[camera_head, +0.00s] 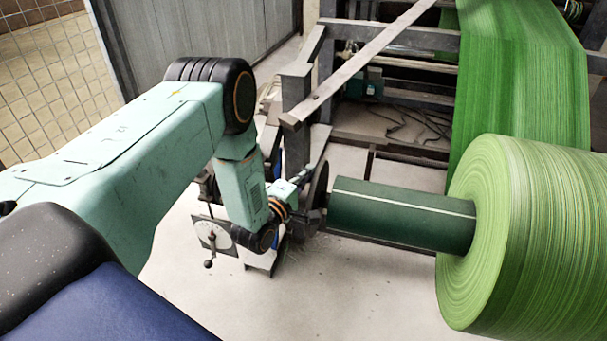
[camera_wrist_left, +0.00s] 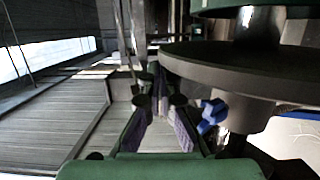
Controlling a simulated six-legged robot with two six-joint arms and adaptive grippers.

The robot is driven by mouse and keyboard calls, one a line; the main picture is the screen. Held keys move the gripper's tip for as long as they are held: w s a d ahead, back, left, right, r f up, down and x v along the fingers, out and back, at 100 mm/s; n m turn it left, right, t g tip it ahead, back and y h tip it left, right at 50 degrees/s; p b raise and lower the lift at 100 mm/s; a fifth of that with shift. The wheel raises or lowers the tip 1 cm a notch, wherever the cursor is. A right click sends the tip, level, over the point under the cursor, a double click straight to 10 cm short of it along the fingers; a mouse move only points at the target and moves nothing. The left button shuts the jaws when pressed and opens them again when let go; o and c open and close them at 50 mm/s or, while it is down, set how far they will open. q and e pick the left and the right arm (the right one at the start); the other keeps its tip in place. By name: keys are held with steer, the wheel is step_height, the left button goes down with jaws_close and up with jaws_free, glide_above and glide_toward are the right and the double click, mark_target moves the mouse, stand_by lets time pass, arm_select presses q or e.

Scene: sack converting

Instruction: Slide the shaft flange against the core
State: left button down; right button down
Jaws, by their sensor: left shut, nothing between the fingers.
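The shaft flange is a dark round disc (camera_head: 319,187) at the left end of the dark green core (camera_head: 400,212). In the left wrist view the flange (camera_wrist_left: 245,70) is a wide grey disc with a hub and a blue knob (camera_wrist_left: 211,114) below it. A short length of bare shaft (camera_wrist_left: 258,24) shows between the disc and the green part above, so they look apart there. My left gripper (camera_head: 300,190) is beside the flange on the side away from the core. My right gripper is out of view.
The core carries a large roll of green woven fabric (camera_head: 530,235), with a web (camera_head: 520,80) running up behind it. A steel frame (camera_head: 297,100) stands behind my gripper. A white dial plate with a crank (camera_head: 213,237) is below my wrist. The floor in front is clear.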

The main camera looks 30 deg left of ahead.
mark_target(321, 178)
arm_select(q)
steer(key=d, duration=0.3)
steer(key=shift+w+d+b, duration=0.3)
steer(key=shift+w, duration=0.1)
steer(key=shift+d, duration=0.15)
